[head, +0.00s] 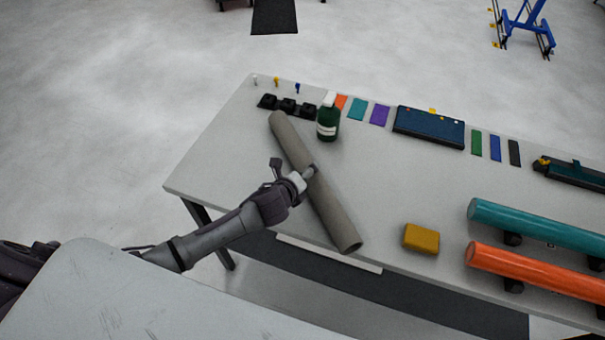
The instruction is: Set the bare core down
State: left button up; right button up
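The bare core (327,203) is a long grey-brown tube, seen over the left part of the grey work table (375,195). It runs slantwise from the far left toward the table's front edge, and its near open end shows. My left gripper (308,174) is at the core's middle, with its fingers around it, and appears shut on it. I cannot tell whether the core touches the table or is held just above it. My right gripper is not in view.
A green bottle (328,122) and black holders (287,105) stand near the core's far end. A yellow block (421,238) lies right of its near end. Teal (540,227) and orange (535,268) rolls rest on supports at right. The table's middle is clear.

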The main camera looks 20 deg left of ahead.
pick_arm(q)
jog(key=shift+r, duration=0.1)
jog(key=d+v, duration=0.1)
jog(key=v, duration=1.1)
jog(key=shift+a, duration=0.5)
